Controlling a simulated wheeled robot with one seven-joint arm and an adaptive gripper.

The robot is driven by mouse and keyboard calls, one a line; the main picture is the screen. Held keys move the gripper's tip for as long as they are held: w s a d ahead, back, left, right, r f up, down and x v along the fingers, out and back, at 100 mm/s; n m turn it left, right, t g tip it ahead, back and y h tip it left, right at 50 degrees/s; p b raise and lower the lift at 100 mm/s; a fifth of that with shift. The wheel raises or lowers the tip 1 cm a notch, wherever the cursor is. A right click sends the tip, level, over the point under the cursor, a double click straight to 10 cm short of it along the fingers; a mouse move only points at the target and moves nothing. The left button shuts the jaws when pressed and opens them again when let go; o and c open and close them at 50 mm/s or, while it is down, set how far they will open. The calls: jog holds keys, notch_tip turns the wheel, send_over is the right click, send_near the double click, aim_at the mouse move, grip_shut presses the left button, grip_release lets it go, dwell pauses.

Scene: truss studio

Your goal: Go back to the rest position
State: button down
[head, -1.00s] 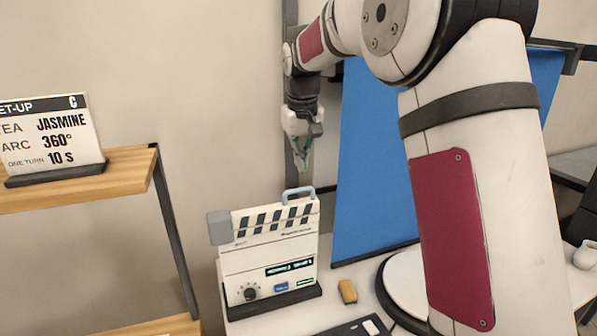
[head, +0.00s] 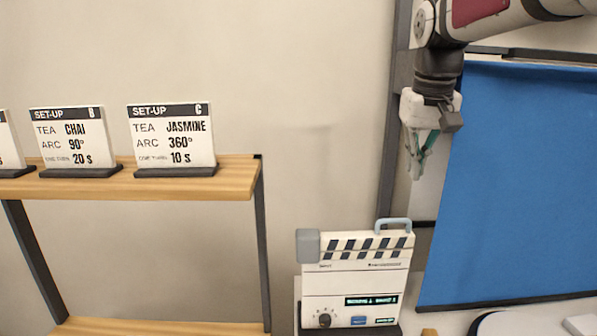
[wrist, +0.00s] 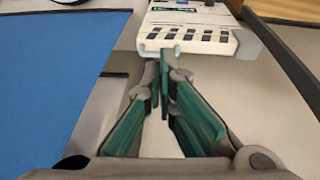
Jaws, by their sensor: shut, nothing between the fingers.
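My gripper (head: 416,168) hangs fingers-down at the upper right of the head view, in front of the wall and beside the blue backdrop (head: 520,190). Its green-sided fingers are together and hold nothing. In the wrist view my gripper (wrist: 162,75) is also shut, its fingertips overlapping in the picture the pale handle side of the clapperboard-shaped device (wrist: 195,18). In the head view this device (head: 350,290) stands below the gripper, with clear space between them.
A wooden shelf (head: 232,180) at left carries set-up cards, including the Chai card (head: 72,138) and the Jasmine card (head: 172,138). A round white disc (head: 515,324) sits on the table at lower right. A dark post (head: 395,130) stands behind my gripper.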

jog(key=s+a+f, duration=0.1)
jog(key=s+f, duration=0.2)
jog(key=s, duration=0.6)
jog(key=s+a+f+t, duration=0.1)
jog(key=s+f, duration=0.2)
jog(key=s, duration=0.6)
jog(key=s+a+f+t, duration=0.1)
jog(key=s+a+f, duration=0.1)
jog(key=s, duration=0.7)
jog(key=shift+s+f+y, duration=0.15)
jog(key=shift+f+y, duration=0.25)
jog(key=shift+f, duration=0.4)
